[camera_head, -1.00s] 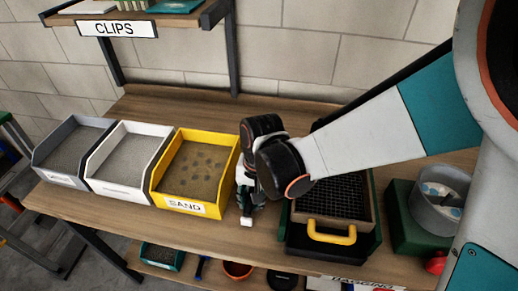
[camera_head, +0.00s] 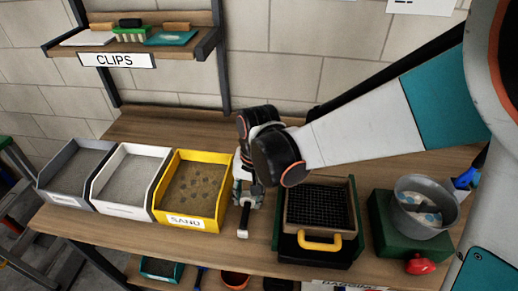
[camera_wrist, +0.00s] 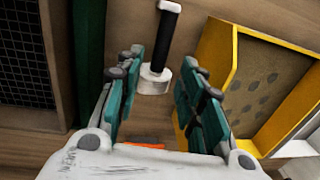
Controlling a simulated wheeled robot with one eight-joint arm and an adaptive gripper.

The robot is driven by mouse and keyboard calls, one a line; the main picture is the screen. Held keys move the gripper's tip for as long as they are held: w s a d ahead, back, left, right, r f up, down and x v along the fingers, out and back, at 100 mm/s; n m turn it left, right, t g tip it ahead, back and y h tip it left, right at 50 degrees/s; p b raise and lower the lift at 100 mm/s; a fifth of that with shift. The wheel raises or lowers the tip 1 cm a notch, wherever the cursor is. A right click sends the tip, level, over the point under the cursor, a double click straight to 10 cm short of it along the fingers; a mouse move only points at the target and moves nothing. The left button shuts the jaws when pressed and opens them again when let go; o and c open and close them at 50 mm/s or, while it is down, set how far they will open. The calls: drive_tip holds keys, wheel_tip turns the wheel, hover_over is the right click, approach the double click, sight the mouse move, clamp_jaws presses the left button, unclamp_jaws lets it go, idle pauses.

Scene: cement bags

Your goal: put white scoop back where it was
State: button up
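The white scoop (camera_wrist: 155,78) has a black handle with a white end cap. In the wrist view it lies on the bench, its white part between and beyond my fingertips and its handle pointing away. My gripper (camera_wrist: 163,68) is open, with a gap on both sides of the scoop. In the head view my gripper (camera_head: 247,196) points down over the bench, right of the yellow SAND bin (camera_head: 185,221). The scoop's handle (camera_head: 244,220) sticks out in front of it; my gripper hides the rest of the scoop.
White (camera_head: 120,211) and grey (camera_head: 66,200) bins stand left of the SAND bin. A black mesh sieve with a yellow handle (camera_head: 319,243) stands to the right. Beyond it, a grey bucket (camera_head: 420,228) sits on a green box (camera_head: 380,235). The CLIPS shelf (camera_head: 117,60) is above the back left.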

drive_tip(key=shift+d+r+p, duration=0.2)
drive_tip(key=shift+r+p, duration=0.55)
drive_tip(key=shift+r, duration=0.8)
